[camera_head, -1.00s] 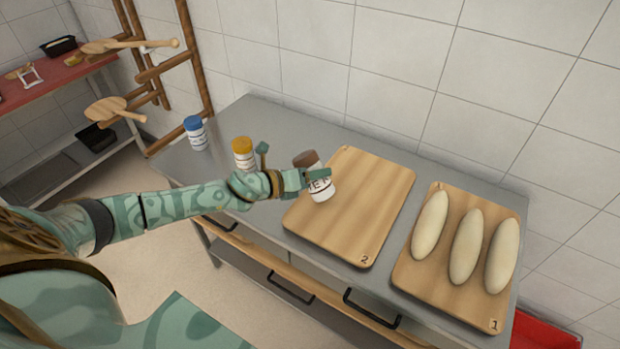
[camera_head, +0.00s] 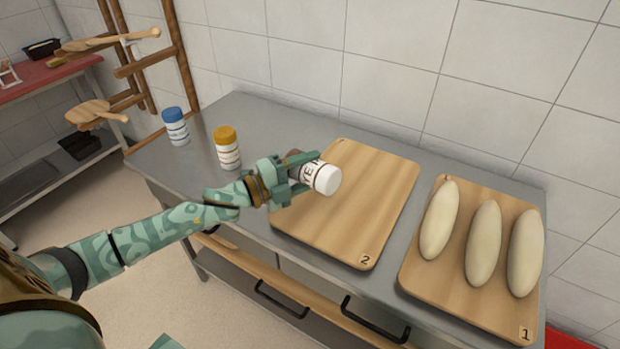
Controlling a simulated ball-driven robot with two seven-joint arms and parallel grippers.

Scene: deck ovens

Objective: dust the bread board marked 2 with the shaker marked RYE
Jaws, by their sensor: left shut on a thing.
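My left gripper (camera_head: 292,175) is shut on a white shaker (camera_head: 325,180) with a brown cap. The shaker is tipped on its side, its white base toward the right and its cap by the gripper. Its lettering is partly hidden by the fingers; "YE" can be read. It is held above the left part of the bread board marked 2 (camera_head: 367,200), which is bare with no loaves and no dust that I can make out. My right gripper is not in view.
The board marked 1 (camera_head: 452,282) bears three pale loaves (camera_head: 484,242) at the right. A yellow-capped shaker (camera_head: 228,150) and a blue-capped shaker (camera_head: 176,127) stand on the grey counter (camera_head: 265,120) at the left. A wooden rack with peels stands beyond.

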